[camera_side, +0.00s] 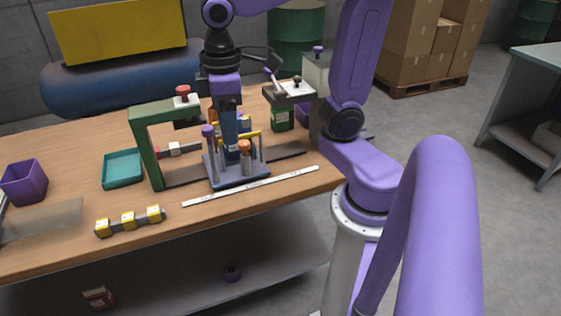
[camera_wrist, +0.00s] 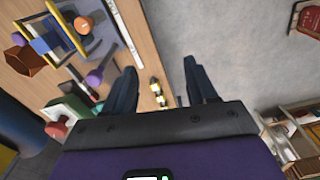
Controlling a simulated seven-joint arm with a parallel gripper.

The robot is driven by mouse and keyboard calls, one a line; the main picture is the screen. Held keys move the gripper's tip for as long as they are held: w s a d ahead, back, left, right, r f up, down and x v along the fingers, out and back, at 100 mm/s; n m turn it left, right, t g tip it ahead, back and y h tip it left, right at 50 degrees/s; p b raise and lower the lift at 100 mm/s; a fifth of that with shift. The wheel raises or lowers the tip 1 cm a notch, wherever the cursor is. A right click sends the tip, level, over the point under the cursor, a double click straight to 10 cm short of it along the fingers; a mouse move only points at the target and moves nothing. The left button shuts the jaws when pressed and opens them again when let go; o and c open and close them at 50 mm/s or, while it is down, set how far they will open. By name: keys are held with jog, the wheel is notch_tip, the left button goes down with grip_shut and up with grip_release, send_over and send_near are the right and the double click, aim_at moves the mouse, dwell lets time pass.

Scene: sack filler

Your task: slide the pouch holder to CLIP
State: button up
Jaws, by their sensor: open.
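The pouch holder (camera_side: 236,178) stands upright on the track in the side view, a grey-blue base with posts, a purple-topped handle (camera_side: 208,131) and a yellow bar. It shows at upper left in the wrist view (camera_wrist: 65,38). My gripper (camera_side: 230,142) points down over or just behind the holder in the side view; the exact gap is hidden. In the wrist view my gripper (camera_wrist: 160,85) is open, its dark fingers apart, and the holder lies left of them, not between them. A white label strip (camera_side: 250,187) runs along the track's front; its words are too small to read.
A green press frame (camera_side: 150,148) with a red knob stands left of the holder. A grey-topped station (camera_side: 290,93) stands at the right. A teal tray (camera_side: 123,169), purple cup (camera_side: 25,183) and yellow-and-grey block row (camera_side: 130,221) lie to the left.

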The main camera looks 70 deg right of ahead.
jog(key=s+f+n, duration=0.4)
jog(key=s+f, duration=0.2)
jog(key=s, duration=0.4)
jog(key=shift+s+f, duration=0.25)
jog(key=shift+s, duration=0.15)
jog(key=shift+a, duration=0.1)
jog(key=shift+w, duration=0.1)
jog(key=c, duration=0.3)
notch_tip(320, 180, up, 15)
jog(key=m, duration=0.7)
send_over(207, 127)
notch_tip(207, 127, down, 16)
jog(key=shift+f, duration=0.15)
jog(key=shift+c, duration=0.2)
